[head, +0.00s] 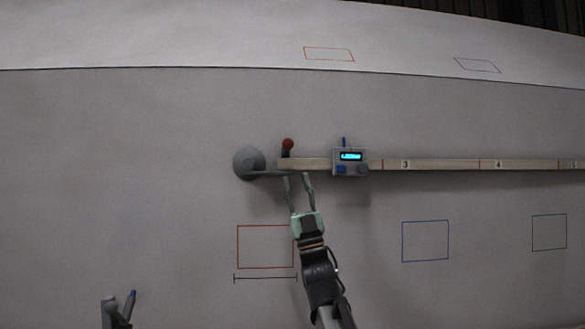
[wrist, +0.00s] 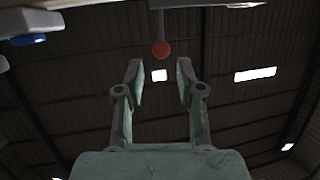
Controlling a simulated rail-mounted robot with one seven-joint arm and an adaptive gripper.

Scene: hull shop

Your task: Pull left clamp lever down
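The left clamp lever has a red ball knob (head: 288,144) and stands up at the left end of a pale wooden bar. In the wrist view the red knob (wrist: 161,49) hangs from a dark stem, in line with the gap between my fingers. My gripper (head: 297,177) is just below the bar in the head view, under the lever and a little right of it. In the wrist view my gripper (wrist: 158,68) has its two green fingers apart with nothing between them. The lever's base is partly hidden by the bar.
A grey round disc (head: 248,162) sits at the bar's left end. A small box with a lit display (head: 350,156) sits on the numbered bar (head: 440,165), with a blue lever (head: 343,142) above it. Outlined rectangles mark the wall, including a red one (head: 265,268). The wall below the bar is mostly clear.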

